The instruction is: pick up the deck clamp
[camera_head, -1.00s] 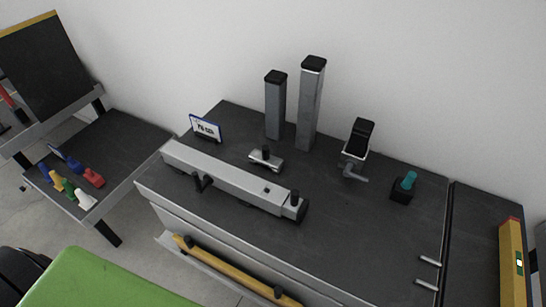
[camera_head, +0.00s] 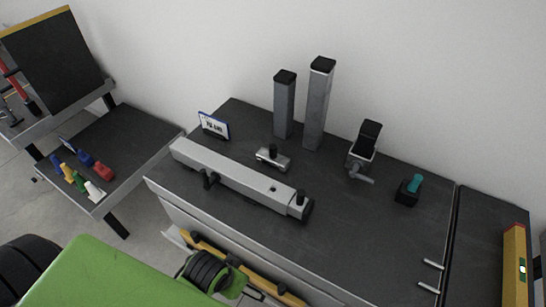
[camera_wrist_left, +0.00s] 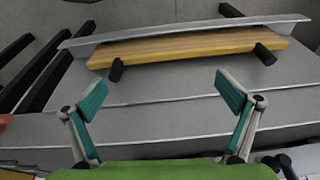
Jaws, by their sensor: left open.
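A small silver clamp-like piece with a black knob (camera_head: 272,158), probably the deck clamp, sits on the dark bench top (camera_head: 340,225), behind a long silver rail (camera_head: 235,178). My left gripper (camera_wrist_left: 161,95) is open and empty in the left wrist view, its teal-padded fingers spread in front of the bench's front side. In the head view my green left arm comes in from the lower left, with its wrist low in front of the bench, well apart from the clamp piece. My right gripper is not in view.
Two grey posts (camera_head: 319,105) stand behind the clamp piece. A silver device with a crank (camera_head: 361,158) and a black block with a teal knob (camera_head: 408,190) stand to the right.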

